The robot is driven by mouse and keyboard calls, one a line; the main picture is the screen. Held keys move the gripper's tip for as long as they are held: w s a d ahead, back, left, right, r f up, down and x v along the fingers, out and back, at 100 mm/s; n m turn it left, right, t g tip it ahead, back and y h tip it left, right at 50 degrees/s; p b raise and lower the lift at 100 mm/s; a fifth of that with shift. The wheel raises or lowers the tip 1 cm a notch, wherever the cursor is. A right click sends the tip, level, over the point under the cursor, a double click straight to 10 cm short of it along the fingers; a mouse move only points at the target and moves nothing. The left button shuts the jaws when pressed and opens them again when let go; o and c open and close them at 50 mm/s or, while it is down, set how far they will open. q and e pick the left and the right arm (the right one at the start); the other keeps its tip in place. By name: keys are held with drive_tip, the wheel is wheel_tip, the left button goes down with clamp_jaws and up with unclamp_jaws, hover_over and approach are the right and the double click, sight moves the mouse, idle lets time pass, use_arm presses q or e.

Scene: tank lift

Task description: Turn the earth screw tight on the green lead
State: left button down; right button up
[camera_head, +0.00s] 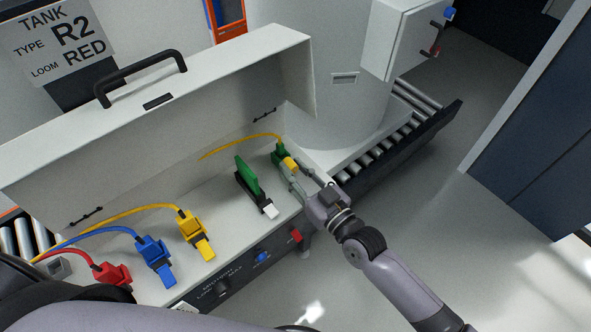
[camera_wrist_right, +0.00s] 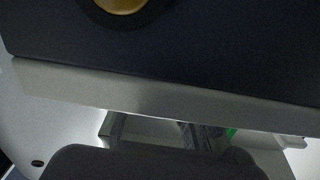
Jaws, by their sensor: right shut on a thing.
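The green lead's plug (camera_head: 279,152) sits at the far right end of the open bench box, with a yellow cable arching from it to the left. A yellow piece (camera_head: 290,163), which I take for the earth screw, shows at its front. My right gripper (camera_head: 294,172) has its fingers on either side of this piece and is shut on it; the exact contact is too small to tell. My left gripper is out of view.
The box (camera_head: 225,213) also holds red (camera_head: 112,274), blue (camera_head: 150,250) and yellow (camera_head: 190,226) plugs with leads. A green-handled switch (camera_head: 247,176) stands left of my right gripper. The raised lid (camera_head: 210,85) is behind. A tank (camera_head: 345,110) stands on rollers; floor right is clear.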

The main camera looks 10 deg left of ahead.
clamp_jaws()
drive_tip(key=shift+f+m, duration=0.1)
drive_tip(key=shift+m, duration=0.6)
drive_tip(key=shift+m+b, duration=0.4)
drive_tip(key=shift+m, duration=1)
drive_tip(key=o, duration=0.6)
unclamp_jaws()
